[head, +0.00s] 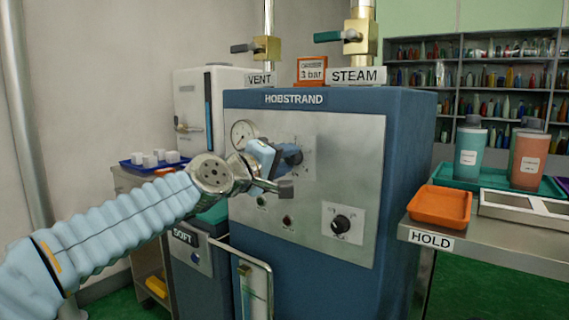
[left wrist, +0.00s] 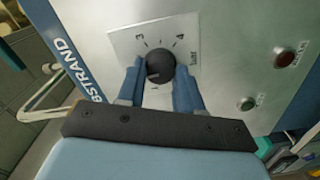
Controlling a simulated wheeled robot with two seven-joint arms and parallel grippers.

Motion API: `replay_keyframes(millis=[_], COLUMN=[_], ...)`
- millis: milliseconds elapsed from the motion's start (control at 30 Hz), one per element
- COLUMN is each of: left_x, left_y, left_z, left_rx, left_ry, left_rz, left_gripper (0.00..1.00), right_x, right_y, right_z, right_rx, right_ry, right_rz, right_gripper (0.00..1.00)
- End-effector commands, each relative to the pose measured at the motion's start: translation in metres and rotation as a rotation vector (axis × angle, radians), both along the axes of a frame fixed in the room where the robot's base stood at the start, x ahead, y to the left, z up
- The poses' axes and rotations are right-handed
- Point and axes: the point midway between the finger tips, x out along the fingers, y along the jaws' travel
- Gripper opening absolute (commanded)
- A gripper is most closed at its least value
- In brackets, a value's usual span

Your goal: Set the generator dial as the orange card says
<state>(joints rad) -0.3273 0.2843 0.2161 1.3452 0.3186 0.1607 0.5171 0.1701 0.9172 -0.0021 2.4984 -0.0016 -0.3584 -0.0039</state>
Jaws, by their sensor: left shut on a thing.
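The orange card (head: 312,70) stands on top of the blue generator (head: 405,140) and reads 3 bar. The generator dial (left wrist: 160,66) is a round black knob on a pale scale plate (left wrist: 120,43) in the left wrist view. The plate has tick marks, and figures like 3 and 4 show along its upper edge. My left gripper (head: 284,160) is at the upper middle of the front panel. In the left wrist view its two blue fingers (left wrist: 160,84) are shut on the dial, one on each side. I cannot tell where the pointer stands. My right gripper is out of view.
A round gauge (head: 243,134) sits left of my gripper. A second black knob (head: 341,224) is lower right. VENT (head: 241,48) and STEAM (head: 327,37) valve handles are above. An orange tray (head: 440,206) is on the HOLD bench at right.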

Motion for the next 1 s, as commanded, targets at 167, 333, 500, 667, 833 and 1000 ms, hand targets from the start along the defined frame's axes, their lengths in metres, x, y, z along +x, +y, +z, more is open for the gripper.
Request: replay_keyframes(millis=[167,333,500,667,833,1000], left_x=[0.0,0.0,0.0,0.0,0.0,0.0], left_y=[-0.001,-0.001,-0.001,-0.001,-0.001,-0.002], left_z=[-0.004,-0.004,-0.004,-0.004,-0.004,-0.004], left_rx=[0.136,0.266,0.397,0.52,0.65,0.77], left_ry=[-0.093,-0.188,-0.282,-0.371,-0.465,-0.551], left_rz=[-0.003,-0.002,-0.004,-0.003,-0.005,-0.005], left_gripper=[0.05,0.05,0.05,0.05,0.05,0.05], right_x=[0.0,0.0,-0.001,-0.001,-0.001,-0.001], right_y=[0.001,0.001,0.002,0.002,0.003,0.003], right_z=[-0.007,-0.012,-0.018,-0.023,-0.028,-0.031], right_rx=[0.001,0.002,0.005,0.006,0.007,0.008], right_ry=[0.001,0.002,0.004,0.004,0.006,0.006], right_rz=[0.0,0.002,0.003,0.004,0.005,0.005], right_gripper=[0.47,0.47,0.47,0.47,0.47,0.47])
